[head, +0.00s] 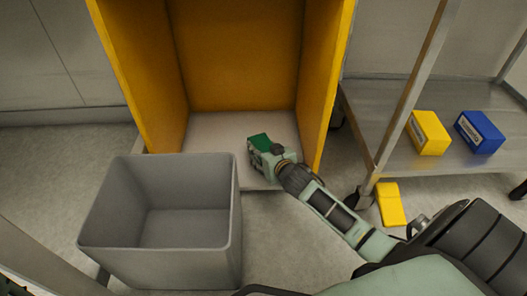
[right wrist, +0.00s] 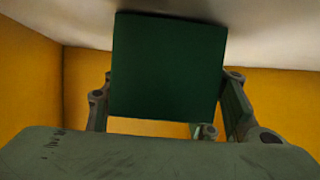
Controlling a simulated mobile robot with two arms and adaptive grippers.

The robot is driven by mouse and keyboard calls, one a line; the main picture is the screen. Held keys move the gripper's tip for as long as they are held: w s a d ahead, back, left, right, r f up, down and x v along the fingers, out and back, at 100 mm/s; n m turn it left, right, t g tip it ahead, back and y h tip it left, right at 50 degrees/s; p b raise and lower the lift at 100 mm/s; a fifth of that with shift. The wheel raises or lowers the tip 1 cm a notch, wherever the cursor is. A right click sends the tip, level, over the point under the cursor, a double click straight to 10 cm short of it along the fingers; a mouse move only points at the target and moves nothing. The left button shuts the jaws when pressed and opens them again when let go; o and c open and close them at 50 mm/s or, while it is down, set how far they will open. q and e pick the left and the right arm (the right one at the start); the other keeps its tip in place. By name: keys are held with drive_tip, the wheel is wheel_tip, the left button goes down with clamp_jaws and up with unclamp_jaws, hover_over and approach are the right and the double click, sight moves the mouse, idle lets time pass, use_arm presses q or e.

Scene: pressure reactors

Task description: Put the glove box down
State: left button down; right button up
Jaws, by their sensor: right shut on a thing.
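The glove box is a small green box (head: 259,141); it also shows as a dark green square face in the right wrist view (right wrist: 167,65). My right gripper (head: 261,150) is shut on it, with a finger at each side of the box in the wrist view. The gripper reaches into the open yellow cabinet (head: 328,75), over its pale floor (head: 213,132), near the right wall. I cannot tell whether the box touches that floor. My left gripper is not in view.
A grey open bin (head: 160,262), empty, stands in front of the cabinet at left. A metal shelf cart (head: 388,152) at right carries a yellow box (head: 428,133) and a blue box (head: 480,132). Another yellow box (head: 390,204) lies on the floor. The cabinet floor left of my gripper is clear.

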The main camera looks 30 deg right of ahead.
drive_tip(key=shift+f, duration=0.15)
drive_tip(key=o, duration=1.3)
drive_tip(key=p+v, duration=0.7)
drive_tip(key=v, duration=0.4)
drive_tip(key=shift+s+r+p, duration=0.15)
drive_tip(key=shift+r+p, duration=0.15)
drive_tip(key=shift+p, duration=0.05)
drive_tip(key=shift+s+a, duration=0.1)
drive_tip(key=shift+s, duration=0.25)
